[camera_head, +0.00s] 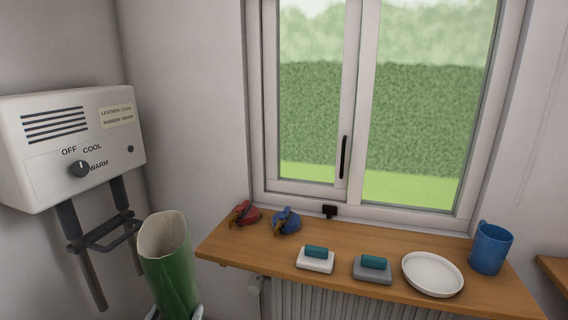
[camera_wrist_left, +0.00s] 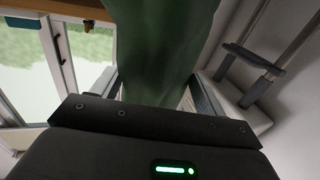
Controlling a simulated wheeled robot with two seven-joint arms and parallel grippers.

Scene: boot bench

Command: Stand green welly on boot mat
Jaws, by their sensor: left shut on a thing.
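The green welly (camera_head: 170,270) is upright at the lower left of the head view, with its open top facing up and its pale lining showing. Its lower part and foot are cut off by the frame edge. It also fills the upper middle of the left wrist view (camera_wrist_left: 162,50). My left gripper (camera_wrist_left: 152,88) is shut on the welly, one finger on each side of the shaft. Only small parts of its fingers show at the bottom of the head view. My right gripper is not in view. No boot mat shows in either view.
A white boot dryer (camera_head: 70,140) with a dial and dark pipes below (camera_head: 92,250) hangs on the left wall, close to the welly. A wooden sill (camera_head: 240,248) right of the welly carries red and blue items, two soap-like blocks, a white plate (camera_head: 432,274) and a blue mug (camera_head: 490,248).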

